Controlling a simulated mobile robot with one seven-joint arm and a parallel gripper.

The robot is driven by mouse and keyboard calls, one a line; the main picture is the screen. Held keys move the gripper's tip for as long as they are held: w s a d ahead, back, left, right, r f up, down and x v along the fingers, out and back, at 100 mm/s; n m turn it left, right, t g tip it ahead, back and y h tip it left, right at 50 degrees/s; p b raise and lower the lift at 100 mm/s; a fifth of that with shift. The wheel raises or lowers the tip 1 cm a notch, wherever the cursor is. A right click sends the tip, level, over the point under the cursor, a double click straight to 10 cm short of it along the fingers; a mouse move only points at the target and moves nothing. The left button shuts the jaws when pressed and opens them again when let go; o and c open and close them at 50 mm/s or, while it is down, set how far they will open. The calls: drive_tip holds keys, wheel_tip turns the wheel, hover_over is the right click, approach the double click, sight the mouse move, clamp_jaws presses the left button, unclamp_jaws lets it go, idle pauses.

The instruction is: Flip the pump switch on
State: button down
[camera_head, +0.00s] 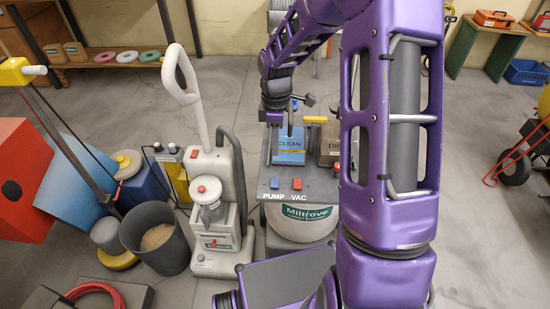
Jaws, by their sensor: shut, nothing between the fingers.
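A grey machine with a white front marked "Miltrove" (300,212) stands at the centre. On its grey top panel are a small blue switch (275,183) above the word PUMP and a red switch (297,184) above the word VAC. Which way either switch is tipped is too small to tell. My gripper (275,118) points down over the back left of the machine, beyond the switches and near the blue tank marked CLEAN (289,148). It is shut and holds nothing. Its fingertips are small and dark and hard to make out.
A dark tank (328,150) is partly hidden by my purple arm. A white upright machine with a tall handle (215,190) stands close on the left, beside a grey bucket (160,240). A wheeled cart (518,165) is at the right.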

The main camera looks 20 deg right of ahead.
sight(275, 185)
drive_tip(key=f, duration=0.4)
drive_tip(key=s+f+b, duration=0.1)
drive_tip(key=f, duration=0.7)
drive_tip(key=shift+s+a+f, duration=0.25)
drive_tip(key=shift+f, duration=0.05)
drive_tip(key=shift+f+b, duration=0.1)
drive_tip(key=shift+b, duration=0.25)
drive_tip(key=shift+s+f+b, duration=0.1)
drive_tip(key=shift+f+b, duration=0.2)
drive_tip(key=shift+b, duration=0.2)
drive_tip(key=shift+r+t, duration=0.2)
drive_tip(key=shift+t, duration=0.1)
drive_tip(key=shift+w+d+r+p, duration=0.1)
drive_tip(key=shift+w+p, duration=0.1)
drive_tip(key=shift+w, duration=0.2)
drive_tip(key=shift+w+d+p, duration=0.1)
drive_tip(key=shift+w+p, duration=0.05)
drive_tip(key=shift+w, duration=0.2)
